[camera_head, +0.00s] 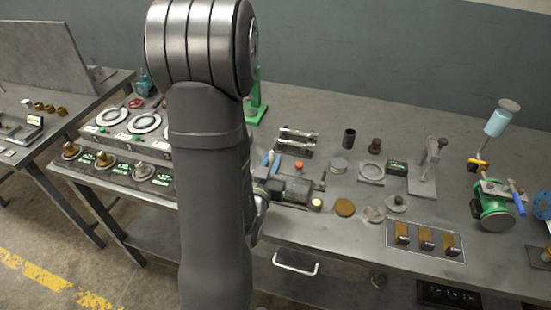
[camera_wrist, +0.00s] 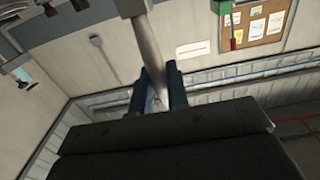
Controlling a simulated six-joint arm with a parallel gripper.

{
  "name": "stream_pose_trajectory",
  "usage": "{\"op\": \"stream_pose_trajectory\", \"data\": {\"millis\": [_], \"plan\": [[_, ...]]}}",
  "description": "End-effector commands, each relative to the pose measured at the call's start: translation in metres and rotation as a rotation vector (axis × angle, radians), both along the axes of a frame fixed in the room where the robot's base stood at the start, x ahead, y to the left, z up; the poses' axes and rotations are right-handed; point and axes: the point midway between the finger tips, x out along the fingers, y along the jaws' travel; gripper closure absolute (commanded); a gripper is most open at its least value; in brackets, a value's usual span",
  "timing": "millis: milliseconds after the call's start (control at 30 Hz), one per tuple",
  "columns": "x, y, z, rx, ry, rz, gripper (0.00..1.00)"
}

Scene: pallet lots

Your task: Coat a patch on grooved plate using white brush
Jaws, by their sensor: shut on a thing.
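My gripper (camera_wrist: 158,92) shows in the wrist view with two blue fingers shut on a pale rod, which I take to be the white brush (camera_wrist: 148,50). The brush runs up from the fingers and widens at the top edge of the picture, where its end is cut off. In the head view my arm hides most of the gripper, and the brush cannot be made out. I cannot tell for sure which piece is the grooved plate. A metal piece with shiny bars (camera_head: 297,140) lies at the middle of the bench.
A panel with three brown blocks (camera_head: 425,240) lies near the front edge of the bench (camera_head: 335,100). A green valve (camera_head: 495,208) stands at the right and a clamp stand (camera_head: 423,180) left of it. Small discs and cylinders fill the middle. The back right of the bench is clear.

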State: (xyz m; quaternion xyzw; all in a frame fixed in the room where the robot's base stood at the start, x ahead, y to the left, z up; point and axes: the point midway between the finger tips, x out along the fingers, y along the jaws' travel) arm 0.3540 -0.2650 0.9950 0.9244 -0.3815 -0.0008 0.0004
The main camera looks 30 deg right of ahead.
Motion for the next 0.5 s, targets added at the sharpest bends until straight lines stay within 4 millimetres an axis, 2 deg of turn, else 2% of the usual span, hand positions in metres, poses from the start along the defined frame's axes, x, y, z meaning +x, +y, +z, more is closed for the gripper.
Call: {"op": "stream_pose_trajectory", "data": {"millis": [500], "plan": [[-0.035, -0.037, 0.000, -0.001, -0.001, -0.007, 1.00]]}}
